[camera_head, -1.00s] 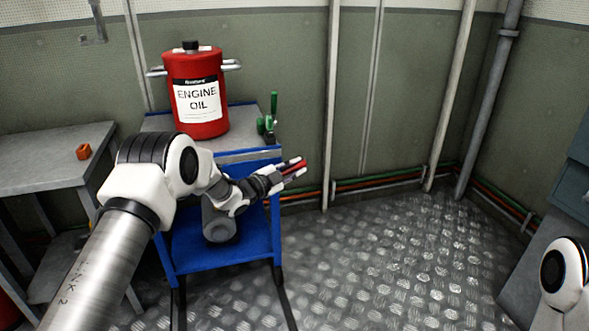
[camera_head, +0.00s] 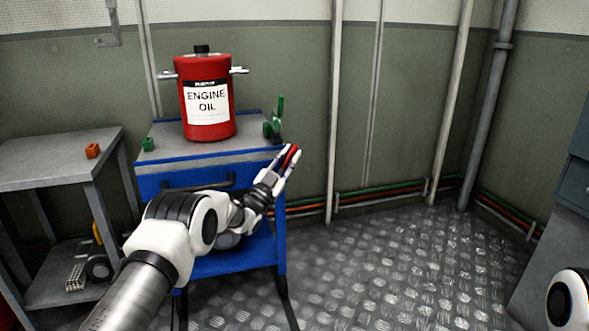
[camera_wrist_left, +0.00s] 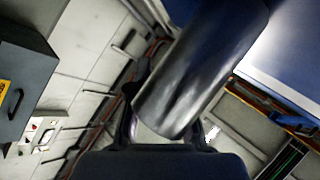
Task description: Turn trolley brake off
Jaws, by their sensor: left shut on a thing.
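The blue trolley (camera_head: 160,185) with a grey top stands against the wall. My left gripper (camera_head: 287,157) is at its right front corner, just below the top, with fingers angled up and to the right. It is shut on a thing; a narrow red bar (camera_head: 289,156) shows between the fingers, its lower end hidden. I cannot tell for sure whether this is the trolley's brake handle. In the left wrist view a thick dark grey cylinder (camera_wrist_left: 205,65) passes close in front of the camera. My right gripper is out of view.
A red engine oil can (camera_head: 205,98) stands on the trolley, with a green-handled fitting (camera_head: 274,122) at its right. Pipes (camera_head: 395,191) run along the wall. The metal floor (camera_head: 400,260) at right is clear.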

